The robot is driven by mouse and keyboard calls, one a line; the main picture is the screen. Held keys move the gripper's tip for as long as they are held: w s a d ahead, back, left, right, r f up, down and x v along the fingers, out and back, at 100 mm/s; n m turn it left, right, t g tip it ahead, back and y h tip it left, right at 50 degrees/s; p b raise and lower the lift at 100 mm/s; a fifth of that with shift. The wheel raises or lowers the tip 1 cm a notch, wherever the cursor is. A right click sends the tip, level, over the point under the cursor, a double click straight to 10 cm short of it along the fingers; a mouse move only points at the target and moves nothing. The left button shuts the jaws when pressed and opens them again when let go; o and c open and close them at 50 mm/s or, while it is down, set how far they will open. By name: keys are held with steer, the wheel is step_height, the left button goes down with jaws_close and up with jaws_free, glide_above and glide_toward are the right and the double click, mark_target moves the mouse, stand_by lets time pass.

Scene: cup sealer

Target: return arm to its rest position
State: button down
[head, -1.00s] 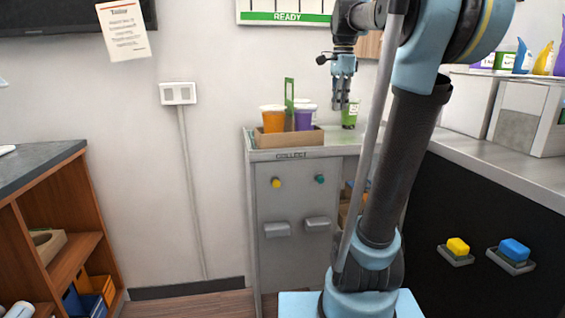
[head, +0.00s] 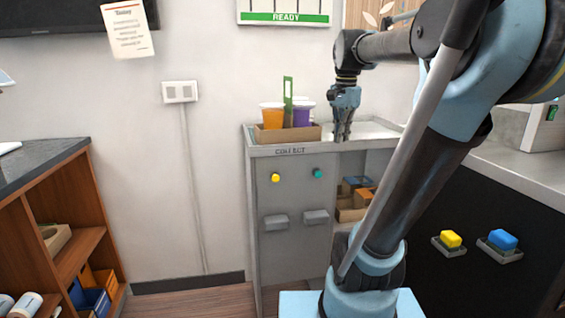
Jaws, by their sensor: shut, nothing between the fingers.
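My gripper (head: 342,134) points down above the right part of the grey collect counter (head: 283,149), to the right of the cardboard carrier. Its fingers look close together and I see nothing held between them. My arm (head: 400,200) rises from its light blue base at the bottom and bends over at the upper right, with the forearm reaching left to the gripper. The arm hides part of the counter's right side.
A cardboard carrier (head: 285,135) holds an orange cup (head: 272,116) and a purple cup (head: 303,113). A brown shelf (head: 75,245) stands at left. Floor between is clear.

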steer(key=s+f+n, duration=0.5)
steer(key=s+f, duration=0.3)
steer(key=f, duration=0.5)
steer(key=s+f+n+t, duration=0.1)
steer(key=s+f+n, duration=0.5)
steer(key=f, duration=0.6)
steer(key=shift+s+f+t, duration=0.3)
steer(key=shift+s+f, duration=0.1)
steer(key=shift+s, duration=0.45)
steer(key=shift+d, duration=0.1)
